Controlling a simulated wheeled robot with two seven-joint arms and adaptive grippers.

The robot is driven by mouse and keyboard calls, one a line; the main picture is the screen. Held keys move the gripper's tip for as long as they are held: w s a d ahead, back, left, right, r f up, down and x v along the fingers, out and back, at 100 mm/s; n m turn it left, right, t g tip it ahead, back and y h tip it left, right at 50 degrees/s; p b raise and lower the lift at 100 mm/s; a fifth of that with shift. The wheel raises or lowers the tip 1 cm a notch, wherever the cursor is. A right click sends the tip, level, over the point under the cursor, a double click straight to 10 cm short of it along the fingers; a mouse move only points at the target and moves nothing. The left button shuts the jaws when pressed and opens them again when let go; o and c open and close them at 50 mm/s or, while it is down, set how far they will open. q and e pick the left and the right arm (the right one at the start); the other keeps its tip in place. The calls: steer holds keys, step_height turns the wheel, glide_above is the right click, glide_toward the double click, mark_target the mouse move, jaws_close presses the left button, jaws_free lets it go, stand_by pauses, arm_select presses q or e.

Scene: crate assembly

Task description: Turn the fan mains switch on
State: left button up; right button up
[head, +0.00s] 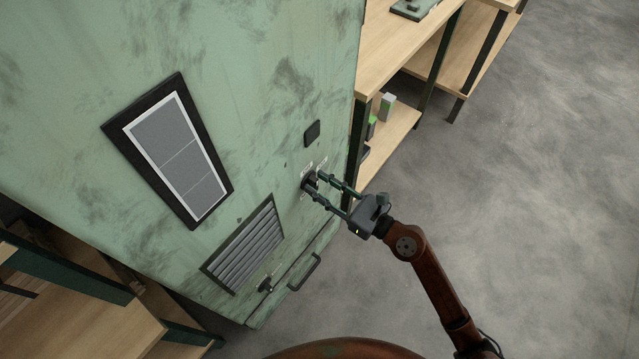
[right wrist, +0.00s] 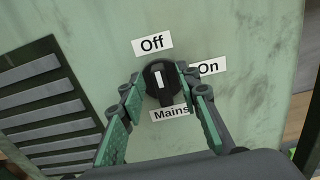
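The fan mains switch is a black rotary knob (right wrist: 158,84) on the green cabinet front (head: 270,130), with its white mark pointing up toward the "Off" label (right wrist: 152,44). The "On" label (right wrist: 208,68) is to its right and the "Mains" label (right wrist: 170,113) below it. My right gripper (head: 317,184) is at the knob, with its fingers spread, one on each side; it also shows in the right wrist view (right wrist: 160,79). The fingertips are very close to the knob; whether they touch it I cannot tell. My left gripper is not in view.
A louvred vent (head: 246,245) and a framed panel (head: 172,150) are on the cabinet front. Wooden shelves (head: 400,45) stand behind right. The floor at right is clear.

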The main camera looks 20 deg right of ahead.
steer(key=shift+w+a, duration=0.2)
jaws_close()
stand_by(0.3)
